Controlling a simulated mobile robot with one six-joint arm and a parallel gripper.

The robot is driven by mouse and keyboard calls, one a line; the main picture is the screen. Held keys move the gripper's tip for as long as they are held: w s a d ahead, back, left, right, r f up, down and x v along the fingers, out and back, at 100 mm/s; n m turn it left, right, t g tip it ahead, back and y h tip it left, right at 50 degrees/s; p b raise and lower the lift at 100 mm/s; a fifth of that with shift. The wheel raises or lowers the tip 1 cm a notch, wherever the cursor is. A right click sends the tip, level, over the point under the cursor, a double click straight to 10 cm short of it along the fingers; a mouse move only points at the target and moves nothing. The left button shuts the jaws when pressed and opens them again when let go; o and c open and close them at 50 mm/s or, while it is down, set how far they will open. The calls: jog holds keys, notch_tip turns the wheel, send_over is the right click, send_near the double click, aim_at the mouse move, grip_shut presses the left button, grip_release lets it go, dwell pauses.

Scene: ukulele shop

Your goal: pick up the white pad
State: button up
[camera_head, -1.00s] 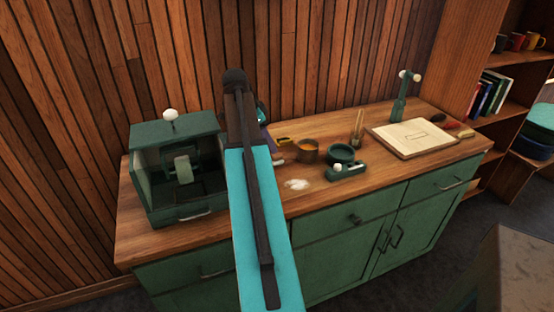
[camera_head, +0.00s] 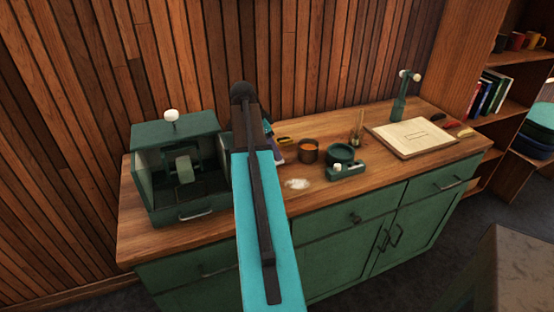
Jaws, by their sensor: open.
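A small purple-grey and pale part of my gripper (camera_head: 278,155) peeks out right of the arm, low over the counter near the dark pot. The gripper is open; its fingertips are not clear. I cannot pick out the white pad for sure. A flat, irregular white patch (camera_head: 297,184) lies on the counter in front of the gripper, apart from it. A small pale thing seen earlier left of the pot is now hidden by the gripper.
The wooden counter (camera_head: 222,223) holds a green open box machine (camera_head: 176,135) at left. An orange-filled pot (camera_head: 308,152), a green bowl (camera_head: 341,154) and a small green block (camera_head: 346,173) stand close right of the gripper. A pale board (camera_head: 413,139) lies farther right.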

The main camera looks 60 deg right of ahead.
jog(key=shift+p+x, duration=0.7)
jog(key=shift+x, duration=1.45)
jog(key=shift+d, duration=0.1)
jog(key=c, duration=1.1)
jog(key=shift+c, duration=0.2)
jog(key=shift+r, duration=0.1)
jog(key=shift+r+b, duration=1.2)
jog(key=shift+r, duration=3.7)
